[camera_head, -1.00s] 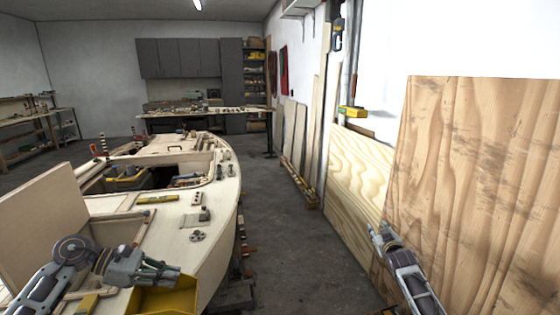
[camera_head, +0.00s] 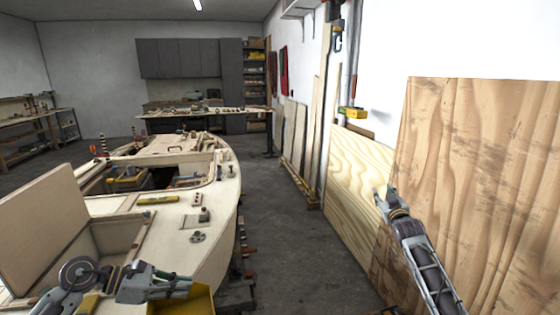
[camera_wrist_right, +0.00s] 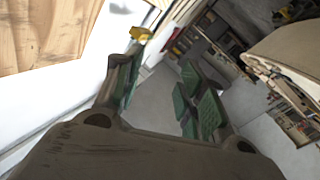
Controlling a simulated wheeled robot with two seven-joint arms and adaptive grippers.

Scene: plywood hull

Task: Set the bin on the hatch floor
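The yellow bin (camera_head: 192,302) is at the bottom edge of the head view, partly cut off, to the right of the hatch. My left gripper (camera_head: 178,287) is at its rim and appears shut on it; the contact is partly hidden. The open hatch (camera_head: 122,232) is in the boat's deck, with its lid (camera_head: 45,222) standing up at the left. The hatch floor is mostly hidden by my left arm. My right gripper (camera_head: 382,195) is raised beside the plywood sheets; in the right wrist view its fingers (camera_wrist_right: 160,92) are apart and empty.
The deck (camera_head: 215,235) carries a yellow level-like tool (camera_head: 158,200) and small fittings (camera_head: 198,215). A cockpit opening (camera_head: 160,180) with tools lies farther back. Plywood sheets (camera_head: 470,190) lean on the right wall.

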